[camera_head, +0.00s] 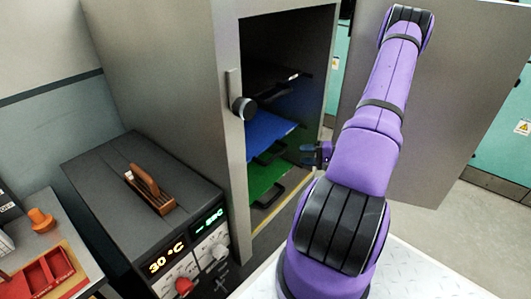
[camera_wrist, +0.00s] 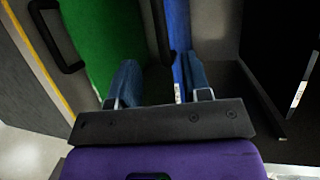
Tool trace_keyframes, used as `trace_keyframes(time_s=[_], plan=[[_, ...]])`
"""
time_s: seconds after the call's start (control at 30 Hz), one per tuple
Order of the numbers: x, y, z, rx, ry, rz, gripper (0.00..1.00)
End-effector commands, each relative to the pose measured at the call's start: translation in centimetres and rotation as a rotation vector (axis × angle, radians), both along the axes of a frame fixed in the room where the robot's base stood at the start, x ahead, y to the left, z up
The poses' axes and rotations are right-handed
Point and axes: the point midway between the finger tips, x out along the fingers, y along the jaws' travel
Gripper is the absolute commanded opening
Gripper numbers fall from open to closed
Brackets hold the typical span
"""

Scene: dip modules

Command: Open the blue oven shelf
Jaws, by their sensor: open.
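The blue shelf (camera_head: 252,139) sits inside the open oven, above the green shelf (camera_head: 262,178). Its dark handle (camera_head: 271,153) is at its front edge. In the wrist view the blue shelf (camera_wrist: 177,30) is a narrow strip seen nearly edge-on, with its handle (camera_wrist: 159,30) to its left. My gripper (camera_head: 318,153) is in front of the oven opening, right of the blue handle. In the wrist view my gripper (camera_wrist: 159,70) is open, with two blue fingers. The blue handle appears between the finger lines, ahead of them; contact cannot be told.
The green shelf's handle (camera_head: 268,197) is below. A dark shelf (camera_head: 278,78) is above the blue one. The oven door (camera_head: 440,110) stands open at the right, behind my arm. A control box (camera_head: 150,200) stands left of the oven.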

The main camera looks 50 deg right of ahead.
Motion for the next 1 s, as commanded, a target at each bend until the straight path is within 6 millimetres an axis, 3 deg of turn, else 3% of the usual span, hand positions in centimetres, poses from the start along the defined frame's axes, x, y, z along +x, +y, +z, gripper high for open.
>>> trace_keyframes(time_s=[0.17, 0.63, 1.0], plan=[[1.1, 0.6, -0.3, 0.001, -0.002, 0.000, 0.44], [7.8, 4.1, -1.7, 0.002, 0.000, 0.002, 0.44], [9.4, 4.9, -2.0, 0.001, 0.000, 0.000, 0.44]])
